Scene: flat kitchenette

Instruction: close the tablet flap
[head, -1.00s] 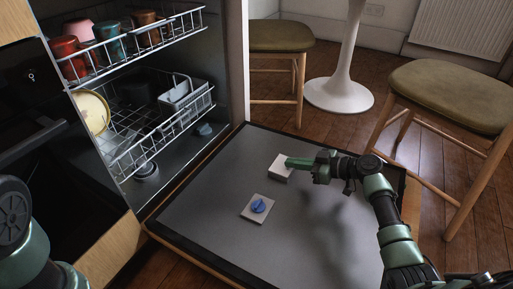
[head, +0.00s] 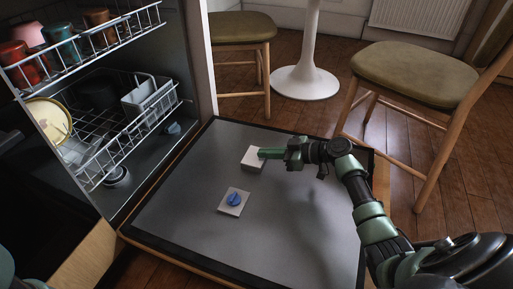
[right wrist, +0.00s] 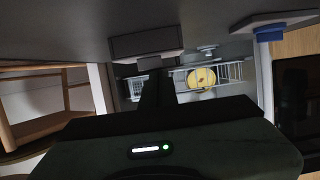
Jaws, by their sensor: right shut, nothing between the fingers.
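The dishwasher door (head: 290,225) lies open and flat, inner side up. A pale raised block (head: 252,158), which looks like the tablet compartment with its flap, stands up from it. It also shows in the right wrist view (right wrist: 148,46). I cannot tell whether the flap is latched. My right gripper (head: 263,153) is shut and empty, its tip at the block's upper right edge; whether it touches is unclear. A square plate with a blue knob (head: 233,199) sits nearer to me on the door. My left gripper is not in view.
Loaded racks (head: 130,120) are inside the dishwasher at left, with cups above and a yellow plate (head: 50,120) below. A stool (head: 240,28) and a white table foot (head: 304,80) stand behind the door. A chair (head: 415,75) stands close to its right.

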